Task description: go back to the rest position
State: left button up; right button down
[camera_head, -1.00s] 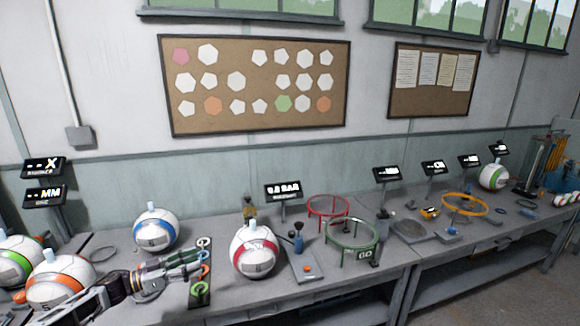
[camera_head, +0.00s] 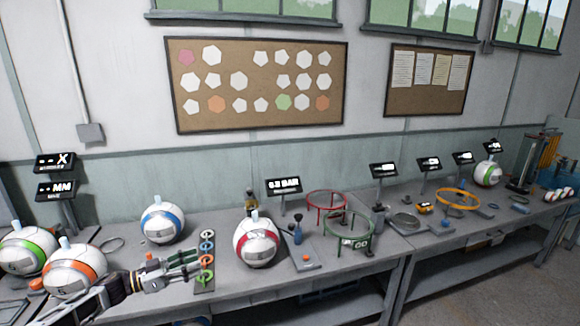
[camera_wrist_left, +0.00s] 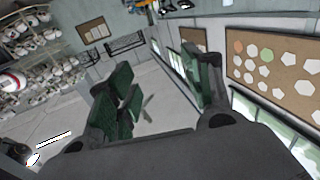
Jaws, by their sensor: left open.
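My left gripper (camera_head: 188,264) reaches in from the lower left in the head view, over the front of the workbench. Its fingers are apart and nothing is held between them. The left wrist view shows the open fingers (camera_wrist_left: 160,95) with green pads, and the room beyond. The fingertips are close to a dark stand with coloured rings (camera_head: 206,262); I cannot tell whether they touch. The white-and-orange ball (camera_head: 74,272) is left of the gripper, the white-and-blue ball (camera_head: 162,224) behind it, and the white-and-red ball (camera_head: 256,243) to its right. My right gripper does not show.
The workbench (camera_head: 232,285) carries a white-and-green ball (camera_head: 22,252) at left, a red ring stand (camera_head: 326,200), a green ring stand (camera_head: 347,227) and an orange ring stand (camera_head: 457,199). Small display signs (camera_head: 283,186) stand along the back. A corkboard (camera_head: 256,120) hangs above.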

pick_arm(q)
jog(key=s+a+f+n+t+y, duration=0.2)
jog(key=f+n+y, duration=0.25)
jog(key=f, duration=1.15)
jog(key=s+a+f+n+t+y, duration=0.25)
jog(key=f+y, duration=0.35)
jog(key=f, duration=1)
jog(key=s+f+n+g+y, duration=0.25)
jog(key=s+f, duration=0.55)
jog(key=f, duration=0.4)
jog(key=s+f+g+y, duration=0.1)
jog(key=s+f+g, duration=0.1)
jog(key=s+f, duration=0.85)
jog(key=s+d+f+g, duration=0.2)
jog(key=s+d+f, duration=0.1)
jog(key=s, duration=0.9)
jog(key=s+d+f+g+y, duration=0.1)
jog(key=s+d+f+g, duration=0.2)
jog(key=s, duration=0.9)
jog(key=s+d+f+g, duration=0.3)
jog(key=s+f, duration=0.3)
jog(key=s, duration=0.6)
jog(key=shift+s+d+f, duration=0.15)
jog(key=shift+s+f, duration=0.05)
jog(key=shift+f, duration=0.1)
